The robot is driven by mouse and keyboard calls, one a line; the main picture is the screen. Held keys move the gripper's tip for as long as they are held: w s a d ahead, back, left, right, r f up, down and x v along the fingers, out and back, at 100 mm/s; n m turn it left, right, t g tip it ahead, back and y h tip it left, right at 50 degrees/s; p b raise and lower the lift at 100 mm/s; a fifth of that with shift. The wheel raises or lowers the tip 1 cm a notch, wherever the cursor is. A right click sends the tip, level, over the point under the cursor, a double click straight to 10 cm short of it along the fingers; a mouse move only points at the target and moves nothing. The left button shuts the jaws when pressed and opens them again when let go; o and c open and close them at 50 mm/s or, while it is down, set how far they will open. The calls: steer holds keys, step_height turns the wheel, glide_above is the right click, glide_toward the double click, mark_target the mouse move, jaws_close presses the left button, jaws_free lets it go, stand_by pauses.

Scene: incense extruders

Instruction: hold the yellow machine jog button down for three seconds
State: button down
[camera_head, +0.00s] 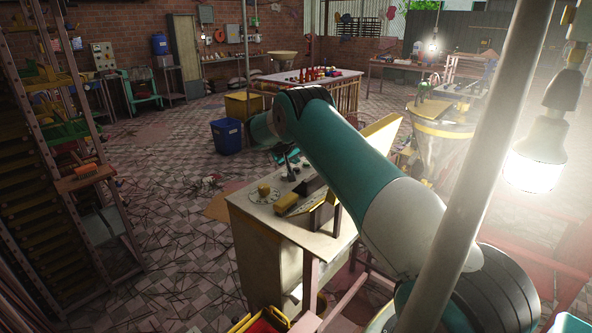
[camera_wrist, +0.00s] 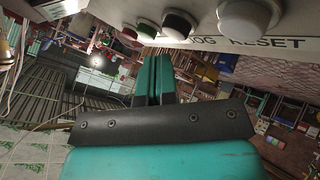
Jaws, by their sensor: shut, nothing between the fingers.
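In the wrist view, my gripper (camera_wrist: 153,66) is shut and empty, its teal fingers together below a pale control panel (camera_wrist: 215,43). A black button (camera_wrist: 180,24) stands out from the panel, just above and right of the fingertips, near lettering that reads "OG", its first part hidden. A pale grey-white button (camera_wrist: 248,14) is further right by the word "RESET". In the head view, my arm hides the panel and most of my gripper.
A pale workbench (camera_head: 250,212) holds a yellow block (camera_head: 264,190) below my arm. A blue bin (camera_head: 227,136) stands on the floor. A rack (camera_head: 75,180) is at the left; tiled floor between is mostly free.

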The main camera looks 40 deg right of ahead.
mark_target(295, 168)
steer(key=shift+f+b, duration=0.4)
steer(key=shift+b, duration=0.05)
steer(key=shift+f+b, duration=0.4)
steer(key=shift+f, duration=0.15)
stand_by(1.7)
steer(key=shift+r, duration=0.15)
stand_by(2.2)
steer(key=shift+r+p, duration=0.35)
steer(key=shift+r, duration=0.45)
steer(key=shift+r+p, duration=1.35)
steer(key=shift+r, duration=1.2)
